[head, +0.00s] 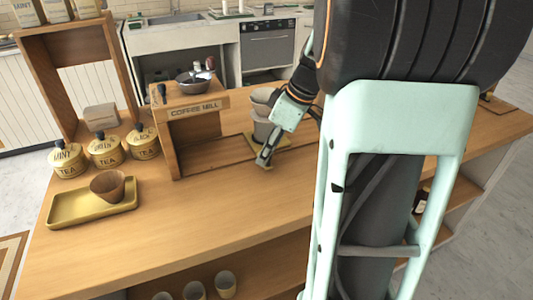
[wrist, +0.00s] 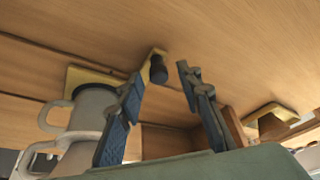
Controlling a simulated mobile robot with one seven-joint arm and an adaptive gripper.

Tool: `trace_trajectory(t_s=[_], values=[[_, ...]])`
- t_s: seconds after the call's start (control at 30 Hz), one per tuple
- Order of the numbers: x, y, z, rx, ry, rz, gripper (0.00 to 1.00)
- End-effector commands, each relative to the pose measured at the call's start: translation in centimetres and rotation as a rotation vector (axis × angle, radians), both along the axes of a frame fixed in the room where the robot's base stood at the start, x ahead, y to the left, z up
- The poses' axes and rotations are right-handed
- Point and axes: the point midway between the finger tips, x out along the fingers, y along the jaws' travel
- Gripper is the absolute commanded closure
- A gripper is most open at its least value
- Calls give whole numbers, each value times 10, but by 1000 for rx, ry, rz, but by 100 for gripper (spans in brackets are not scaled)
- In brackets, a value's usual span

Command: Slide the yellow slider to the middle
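The yellow slider (wrist: 147,57) is a small yellow piece with a black knob (wrist: 158,70) on the wooden top in the wrist view. My gripper (wrist: 160,80) is open. Its two blue-grey fingers stand on either side of the knob in that view, with a visible gap to each; I cannot tell how near the tips are in depth. In the head view my gripper (head: 265,161) points down at the counter, right of the coffee mill. It hides most of the slider there.
Stacked grey cups (head: 262,128) stand right behind my gripper, and also show in the wrist view (wrist: 92,105). The wooden coffee mill (head: 175,150) is to the left. The front counter is clear.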

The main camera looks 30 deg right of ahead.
Motion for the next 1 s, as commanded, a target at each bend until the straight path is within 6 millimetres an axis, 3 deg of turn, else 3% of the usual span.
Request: trace_trajectory(t_s=[0.3, 0.5, 1.0], values=[[-19, -18, 63, -3, -4, -2, 67], [-27, -25, 89, -3, -2, -2, 67], [-30, -27, 97, -1, -1, -1, 67]])
